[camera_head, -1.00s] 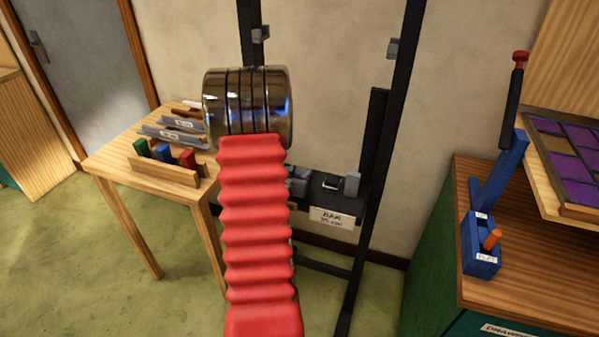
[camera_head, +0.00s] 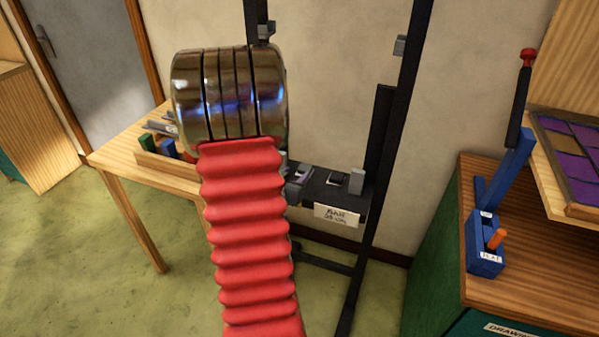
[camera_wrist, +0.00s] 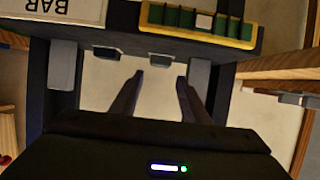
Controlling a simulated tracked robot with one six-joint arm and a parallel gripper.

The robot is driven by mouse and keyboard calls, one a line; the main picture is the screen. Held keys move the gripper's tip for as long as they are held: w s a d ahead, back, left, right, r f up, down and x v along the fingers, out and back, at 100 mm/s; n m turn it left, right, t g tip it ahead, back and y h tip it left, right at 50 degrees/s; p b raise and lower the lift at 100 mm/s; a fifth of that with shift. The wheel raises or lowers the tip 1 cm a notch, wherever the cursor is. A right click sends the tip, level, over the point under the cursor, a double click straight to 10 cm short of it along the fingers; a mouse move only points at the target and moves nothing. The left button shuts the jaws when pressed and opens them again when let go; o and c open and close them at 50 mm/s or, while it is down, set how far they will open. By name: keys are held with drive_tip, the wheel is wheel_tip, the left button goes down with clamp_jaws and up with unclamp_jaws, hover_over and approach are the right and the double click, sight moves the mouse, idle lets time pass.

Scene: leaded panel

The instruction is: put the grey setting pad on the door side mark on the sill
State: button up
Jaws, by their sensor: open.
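In the head view a dark sill (camera_head: 317,192) crosses the black upright frame. Two small dark grey pieces sit on it, one left (camera_head: 301,173) and one right (camera_head: 338,180); I cannot tell which is the setting pad or a mark. They seem to show in the wrist view as dark pieces at the sill's edge, left (camera_wrist: 107,53) and right (camera_wrist: 160,58). My gripper (camera_wrist: 161,78) is open with nothing visible between its fingers, which point toward the sill. My arm hides it in the head view.
Grey blocks flank the fingers in the wrist view, left (camera_wrist: 62,66) and right (camera_wrist: 199,73). A wooden table (camera_head: 122,152) stands left, and a green cabinet with a wooden top (camera_head: 540,245) stands right.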

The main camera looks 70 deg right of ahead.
drive_tip(key=shift+v, duration=1.8)
drive_tip(key=shift+w, duration=0.1)
drive_tip(key=w+a+r+n+t+y, duration=0.1)
drive_tip(key=w+a+r+n+t, duration=0.15)
drive_tip(key=w, duration=0.35)
drive_tip(key=w+a+r+n+t+y, duration=0.1)
drive_tip(key=w+a+t, duration=0.1)
drive_tip(key=w+a, duration=0.3)
drive_tip(key=w+a+r+n+t+y, duration=0.1)
drive_tip(key=w+a+r+t, duration=0.15)
drive_tip(key=w, duration=0.45)
drive_tip(key=w+a+r+n+t+y, duration=0.15)
drive_tip(key=w+a, duration=0.25)
drive_tip(key=a, duration=0.4)
drive_tip(key=w+a+r+n+t+y, duration=0.1)
drive_tip(key=w+a+r+n+y, duration=0.15)
drive_tip(key=w+a, duration=0.4)
drive_tip(key=s+a+r+n+y, duration=0.1)
drive_tip(key=a+n+y, duration=0.15)
drive_tip(key=a, duration=0.55)
drive_tip(key=s+a+r+n+y, duration=0.2)
drive_tip(key=a+n, duration=0.1)
drive_tip(key=a, duration=0.6)
drive_tip(key=s+a+r+n+g+y, duration=0.2)
drive_tip(key=s+a+n, duration=0.3)
drive_tip(key=s+a, duration=0.6)
drive_tip(key=shift+s+g, duration=0.35)
drive_tip(key=shift+s, duration=0.1)
